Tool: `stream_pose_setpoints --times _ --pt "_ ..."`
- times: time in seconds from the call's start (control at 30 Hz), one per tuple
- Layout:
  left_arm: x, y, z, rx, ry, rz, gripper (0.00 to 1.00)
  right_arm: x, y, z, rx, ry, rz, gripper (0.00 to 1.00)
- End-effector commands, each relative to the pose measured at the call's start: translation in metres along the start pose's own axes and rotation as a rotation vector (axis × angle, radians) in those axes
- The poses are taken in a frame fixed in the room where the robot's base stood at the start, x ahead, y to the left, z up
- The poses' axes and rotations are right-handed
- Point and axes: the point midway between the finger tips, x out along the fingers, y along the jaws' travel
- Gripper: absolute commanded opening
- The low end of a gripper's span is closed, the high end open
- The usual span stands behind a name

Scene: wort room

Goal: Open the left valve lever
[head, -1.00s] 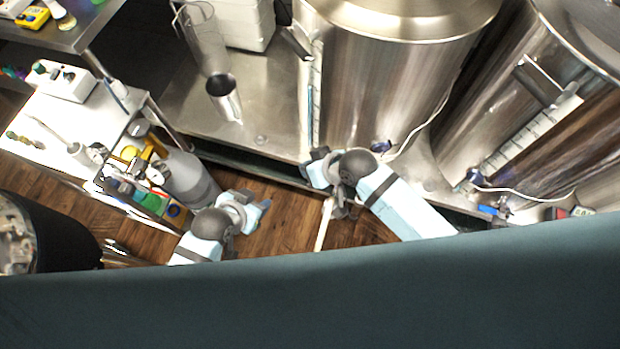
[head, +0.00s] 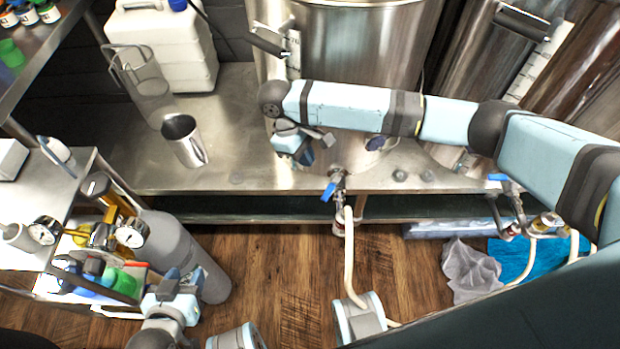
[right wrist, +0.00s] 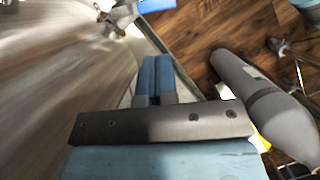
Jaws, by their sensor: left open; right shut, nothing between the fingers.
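The left valve (head: 338,182) sits at the counter's front edge below the left steel kettle. Its blue lever (head: 329,191) points down and to the left in the head view, and a pale hose hangs from the valve. In the right wrist view the blue lever (right wrist: 155,5) is partly cut off at the top edge. My right gripper (head: 306,155) is shut and empty, up and left of the lever and apart from it. Its closed fingers (right wrist: 153,80) show in the right wrist view. My left gripper (head: 178,283) is low at the left by the gas cylinder, far from the valve.
A second valve with a blue lever (head: 498,177) is at the right. A steel cup (head: 184,142) stands on the counter (head: 240,130). A grey gas cylinder (head: 190,250) with gauges is at the left.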

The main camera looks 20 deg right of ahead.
Motion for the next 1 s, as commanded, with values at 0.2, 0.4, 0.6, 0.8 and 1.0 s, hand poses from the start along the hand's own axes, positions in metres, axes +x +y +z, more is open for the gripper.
stream_pose_setpoints --times 0.2,0.4,0.6,0.8,1.0 --pt "0.002 0.001 0.001 -0.004 0.009 0.005 0.45 0.036 -0.001 -0.001 0.0 -0.001 -0.001 0.0" --pt "0.004 0.002 0.002 -0.008 0.019 0.01 0.45 0.072 -0.001 -0.001 0.0 0.001 -0.002 0.0" --pt "0.004 0.003 0.001 -0.01 0.024 0.012 0.45 0.091 -0.001 -0.001 -0.001 0.002 -0.001 0.0" --pt "0.004 0.003 0.001 -0.011 0.024 0.013 0.45 0.095 -0.001 -0.001 -0.001 0.004 -0.001 0.0" --pt "0.004 0.003 0.001 -0.011 0.025 0.013 0.45 0.095 -0.001 0.0 -0.001 0.004 -0.001 0.0"
